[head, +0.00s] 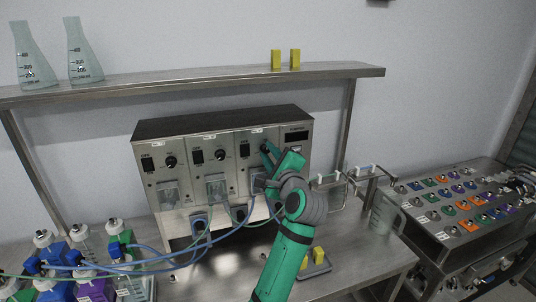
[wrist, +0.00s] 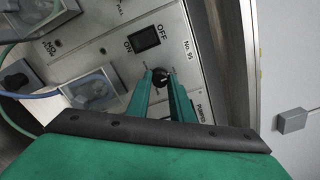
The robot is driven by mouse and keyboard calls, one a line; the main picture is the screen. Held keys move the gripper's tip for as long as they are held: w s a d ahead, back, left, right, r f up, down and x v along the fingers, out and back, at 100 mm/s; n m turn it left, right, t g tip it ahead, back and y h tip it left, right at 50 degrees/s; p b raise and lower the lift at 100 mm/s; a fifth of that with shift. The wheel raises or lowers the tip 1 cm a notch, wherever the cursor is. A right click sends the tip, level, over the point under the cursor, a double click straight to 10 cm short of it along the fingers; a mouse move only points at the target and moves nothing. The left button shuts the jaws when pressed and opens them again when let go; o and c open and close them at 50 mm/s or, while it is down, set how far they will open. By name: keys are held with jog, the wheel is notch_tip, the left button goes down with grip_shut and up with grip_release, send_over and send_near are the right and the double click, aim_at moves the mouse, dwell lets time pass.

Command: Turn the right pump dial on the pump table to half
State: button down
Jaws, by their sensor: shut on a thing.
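The pump unit (head: 184,190) is a grey box with three panels on the table, each with a switch and a black dial. The right pump dial (wrist: 160,79) is a small black knob with a pale mark, beside the ON/OFF switch (wrist: 145,40) in the wrist view. My gripper (wrist: 161,82) is at this dial, its two green fingers shut around the knob. In the head view my gripper (head: 266,150) reaches the right panel and covers most of its dial. The dial's scale is too small to read.
Other dials are on the middle (head: 220,155) and left (head: 170,161) panels. Blue tubes (head: 150,247) run to bottles at left. A shelf (head: 200,82) with flasks and yellow blocks is above. A beaker (head: 385,212) and a rack (head: 455,215) of coloured caps are at right.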

jog(key=c, duration=1.6)
grip_release()
jog(key=shift+o, duration=0.2)
jog(key=v, duration=1)
jog(key=shift+s+d, duration=0.15)
jog(key=shift+s, duration=0.2)
